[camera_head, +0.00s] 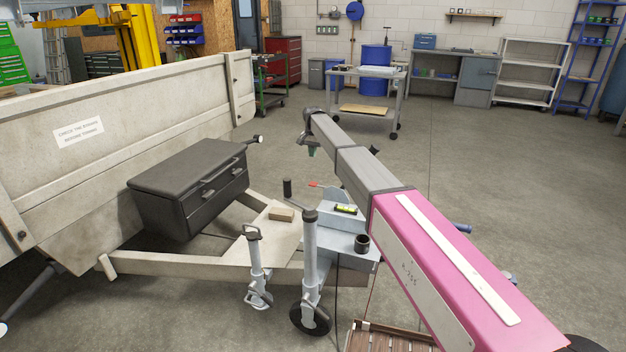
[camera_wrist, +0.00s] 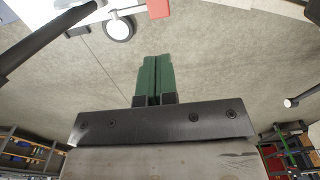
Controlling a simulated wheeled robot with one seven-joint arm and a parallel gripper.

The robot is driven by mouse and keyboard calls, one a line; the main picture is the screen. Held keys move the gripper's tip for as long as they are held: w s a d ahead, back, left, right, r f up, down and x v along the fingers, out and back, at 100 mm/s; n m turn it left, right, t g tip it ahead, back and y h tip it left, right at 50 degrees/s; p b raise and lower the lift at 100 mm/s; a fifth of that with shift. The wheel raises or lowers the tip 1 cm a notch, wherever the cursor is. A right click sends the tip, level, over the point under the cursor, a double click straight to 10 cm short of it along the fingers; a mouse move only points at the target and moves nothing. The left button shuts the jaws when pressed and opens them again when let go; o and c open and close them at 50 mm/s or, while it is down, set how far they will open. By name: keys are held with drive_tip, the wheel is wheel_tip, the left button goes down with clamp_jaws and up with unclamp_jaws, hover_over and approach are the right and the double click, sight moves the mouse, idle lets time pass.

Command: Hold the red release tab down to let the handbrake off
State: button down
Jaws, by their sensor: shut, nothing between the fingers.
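The red release tab (camera_head: 315,184) is a small orange-red piece at the end of a thin grey lever on the trailer's drawbar, in the middle of the head view. It also shows as a red block (camera_wrist: 158,8) at the top edge of the wrist view, partly cut off. My gripper (camera_head: 311,153) hangs above the tab in the head view, apart from it. Its green fingers (camera_wrist: 155,80) are pressed together with nothing between them. The fingertips point toward the red block with a gap of floor showing between.
The jockey wheel post (camera_head: 310,240) and a prop stand (camera_head: 254,265) rise beside the drawbar. A spirit level (camera_head: 345,208) and a wooden block (camera_head: 281,214) lie on the frame. A dark toolbox (camera_head: 190,187) sits at left.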

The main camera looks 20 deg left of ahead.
sight(312, 183)
wheel_tip(312, 183, down, 14)
drive_tip(key=shift+f, duration=0.1)
idle(0.5)
